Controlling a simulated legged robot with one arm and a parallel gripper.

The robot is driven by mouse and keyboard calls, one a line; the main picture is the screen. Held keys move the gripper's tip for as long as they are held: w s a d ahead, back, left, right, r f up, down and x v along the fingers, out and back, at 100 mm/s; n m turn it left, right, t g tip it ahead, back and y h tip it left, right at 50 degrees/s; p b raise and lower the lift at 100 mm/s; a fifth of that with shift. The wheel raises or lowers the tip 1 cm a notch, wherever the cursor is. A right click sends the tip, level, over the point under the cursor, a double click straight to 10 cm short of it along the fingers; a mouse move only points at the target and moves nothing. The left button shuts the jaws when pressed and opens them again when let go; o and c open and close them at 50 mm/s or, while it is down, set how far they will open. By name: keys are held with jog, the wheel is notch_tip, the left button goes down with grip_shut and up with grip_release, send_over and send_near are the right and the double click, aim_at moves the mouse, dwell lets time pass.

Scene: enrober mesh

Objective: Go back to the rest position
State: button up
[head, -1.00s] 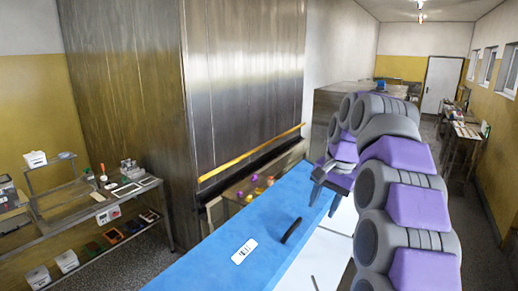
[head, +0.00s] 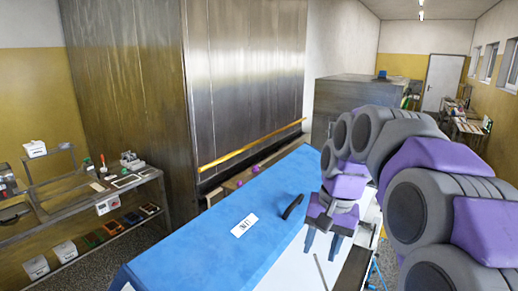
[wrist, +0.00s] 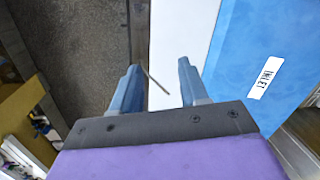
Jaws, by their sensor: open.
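My gripper (head: 322,243) is open and empty in the head view, pointing down above the white surface (head: 286,262) beside the blue machine cover. In the wrist view, my gripper (wrist: 156,88) shows its two blue-grey fingers apart with nothing held between them. A thin grey rod (head: 320,271) lies on the white surface below the fingers. It also shows beyond the fingertips in the wrist view (wrist: 157,80). My arm hides part of the scene on the right.
The blue cover (head: 200,255) carries a white label (head: 243,225) and a black handle (head: 292,206). A tall steel cabinet (head: 245,90) with a yellow bar (head: 250,147) stands behind. A cluttered shelf bench (head: 95,195) is at left. Floor shows at far right.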

jog(key=s+f+n+g+h+b, duration=0.1)
jog(key=s+f+b, duration=1.4)
jog(key=s+f, duration=1.5)
jog(key=d+f+n+g, duration=0.1)
jog(key=f+n, duration=0.1)
jog(key=shift+n+h, duration=0.3)
jog(key=shift+n, duration=0.1)
jog(key=shift+c, duration=0.3)
